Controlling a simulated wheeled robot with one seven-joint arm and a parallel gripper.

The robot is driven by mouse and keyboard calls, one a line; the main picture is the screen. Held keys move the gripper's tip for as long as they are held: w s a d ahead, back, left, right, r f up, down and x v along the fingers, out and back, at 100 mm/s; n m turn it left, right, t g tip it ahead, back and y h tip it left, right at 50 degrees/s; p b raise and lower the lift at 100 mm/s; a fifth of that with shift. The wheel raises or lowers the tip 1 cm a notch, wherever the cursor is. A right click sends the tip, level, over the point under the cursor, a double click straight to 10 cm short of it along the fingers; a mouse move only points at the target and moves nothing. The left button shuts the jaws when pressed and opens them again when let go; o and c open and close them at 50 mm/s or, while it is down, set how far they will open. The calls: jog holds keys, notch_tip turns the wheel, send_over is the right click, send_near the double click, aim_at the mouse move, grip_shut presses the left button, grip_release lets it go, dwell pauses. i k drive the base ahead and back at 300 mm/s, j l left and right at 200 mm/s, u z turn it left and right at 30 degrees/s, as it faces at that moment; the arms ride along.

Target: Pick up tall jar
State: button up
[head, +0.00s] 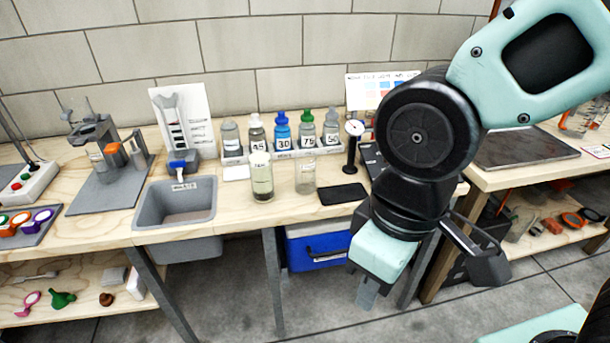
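The jar that looks tallest (262,182) is clear, with a white label and some yellowish-green content at its bottom. It stands upright near the front edge of the wooden bench, right of the sink. A shorter clear jar (305,175) stands just to its right, a small gap apart. My gripper (428,285) hangs in front of the bench, to the right of and lower in the picture than both jars. Its black finger on the right is spread outward, and it looks open and empty. The other finger is partly hidden behind its mint-coloured block.
A row of labelled bottles in a tray (283,155) stands behind the jars. A grey sink (175,203) is left, a dark flat pad (344,194) and a dial gauge (352,145) right. A blue box (317,248) sits below the bench.

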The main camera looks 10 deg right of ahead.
aim_at(262, 177)
jog(key=i+j+z, duration=0.15)
jog(key=j+z, duration=0.2)
jog(key=i+j+z, duration=0.15)
jog(key=j+z, duration=0.2)
jog(key=i+j+z, duration=0.1)
jog(key=j+z, duration=0.25)
